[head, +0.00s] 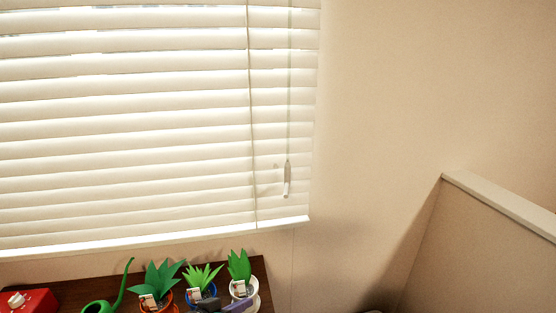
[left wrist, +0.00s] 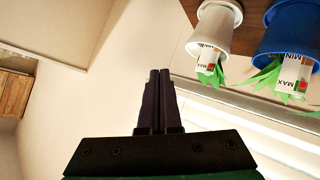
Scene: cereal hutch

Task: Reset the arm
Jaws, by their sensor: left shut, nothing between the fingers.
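My left gripper (left wrist: 160,75) shows in the left wrist view with its two dark fingers pressed together and nothing between them. In the head view, my left gripper (head: 235,305) shows only in part at the bottom edge, in front of the potted plants. A white pot (head: 240,287) with a green plant stands beside it, and this white pot also shows upside down in the left wrist view (left wrist: 215,28). A blue pot (left wrist: 291,30) is next to the white one. My right gripper is in neither view.
A brown wooden surface (head: 75,292) carries an orange pot (head: 163,300), a green watering can (head: 98,307) and a red box (head: 30,301). Window blinds (head: 150,130) hang behind. A half wall (head: 490,250) stands at the right. The wall between is bare.

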